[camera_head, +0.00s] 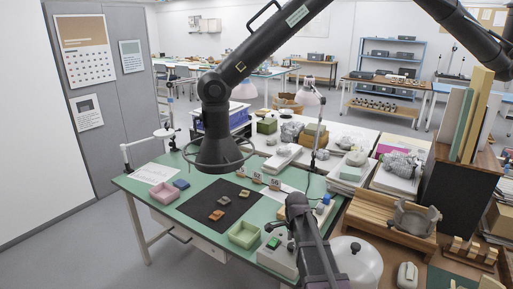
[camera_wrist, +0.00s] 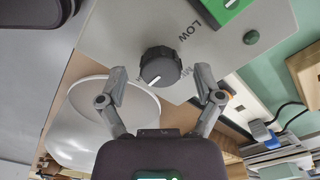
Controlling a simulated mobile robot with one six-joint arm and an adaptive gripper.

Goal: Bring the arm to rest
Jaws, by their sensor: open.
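My gripper (camera_wrist: 160,72) is open in the wrist view, its two fingers spread apart with nothing held between them. A black knob (camera_wrist: 160,67) with a white pointer mark shows between the fingertips, on the face of a pale control box (camera_wrist: 120,35). The fingers appear clear of the knob's sides; the exact depth is hard to tell. The word LOW and part of another label are printed beside the knob. In the head view my arm (camera_head: 311,243) rises from the bottom edge beside the control box (camera_head: 275,262), and the fingertips are hard to make out.
A black extraction arm with a hood (camera_head: 215,153) hangs over the green table (camera_head: 135,186). Sherds lie on a black mat (camera_head: 215,221) between pink (camera_head: 167,192) and green (camera_head: 243,235) trays. A white dome (camera_head: 358,262) and a wooden stand (camera_head: 375,218) crowd the right side.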

